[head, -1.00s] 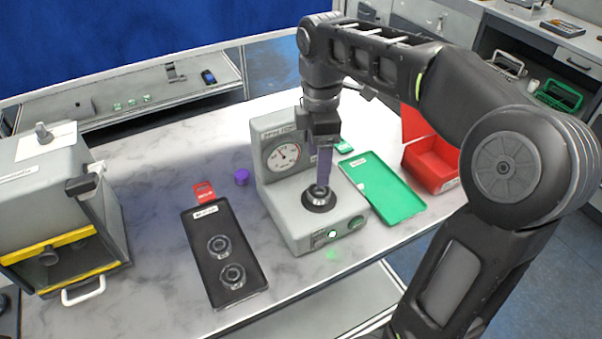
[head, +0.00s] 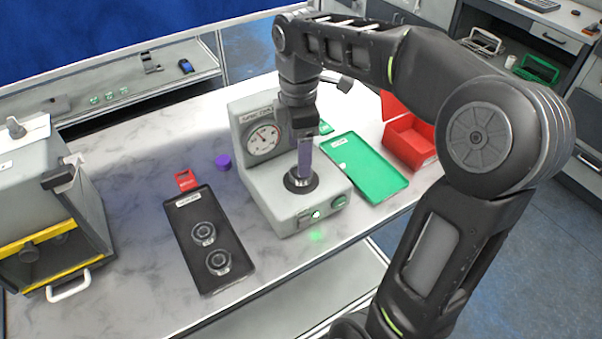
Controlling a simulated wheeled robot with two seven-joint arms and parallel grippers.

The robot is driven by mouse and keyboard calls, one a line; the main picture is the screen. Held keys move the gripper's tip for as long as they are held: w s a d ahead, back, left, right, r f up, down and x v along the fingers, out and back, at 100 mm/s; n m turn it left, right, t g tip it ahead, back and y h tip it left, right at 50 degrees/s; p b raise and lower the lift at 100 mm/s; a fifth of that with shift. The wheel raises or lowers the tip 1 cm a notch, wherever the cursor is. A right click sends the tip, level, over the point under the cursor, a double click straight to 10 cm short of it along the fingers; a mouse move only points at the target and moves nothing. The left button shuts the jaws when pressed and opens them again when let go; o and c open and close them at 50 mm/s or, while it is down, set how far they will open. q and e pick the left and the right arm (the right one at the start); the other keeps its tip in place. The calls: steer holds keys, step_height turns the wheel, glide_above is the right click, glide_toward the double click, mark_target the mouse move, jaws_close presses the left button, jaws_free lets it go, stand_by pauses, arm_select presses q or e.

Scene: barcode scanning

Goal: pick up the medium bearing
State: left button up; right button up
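A dark ring-shaped bearing (head: 300,182) sits on the round seat of the grey tester (head: 262,193), below its dial. Two more dark bearings, an upper one (head: 203,234) and a lower one (head: 218,262), lie on the black tray (head: 229,224) left of the tester. I cannot tell which of them is the medium one. My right gripper (head: 304,172) points straight down at the bearing on the tester, its fingertips at the bearing's centre. The fingers are seen edge-on, so their gap and any hold on the bearing are hidden. My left gripper is out of view.
A green tray (head: 366,167) and a red bin (head: 408,143) stand right of the tester. A grey box with a yellow frame (head: 38,243) stands far left. Marble tabletop is clear between.

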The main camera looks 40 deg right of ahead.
steer(key=f, duration=0.3)
steer(key=f+p, duration=0.1)
steer(key=shift+s+d+f, duration=0.15)
steer(key=shift+s+f, duration=0.05)
steer(key=shift+s, duration=0.05)
steer(key=shift+f, duration=0.3)
jaws_close()
stand_by(0.6)
steer(key=shift+r, duration=0.15)
step_height(320, 180, up, 10)
steer(key=p, duration=0.1)
steer(key=shift+p, duration=0.3)
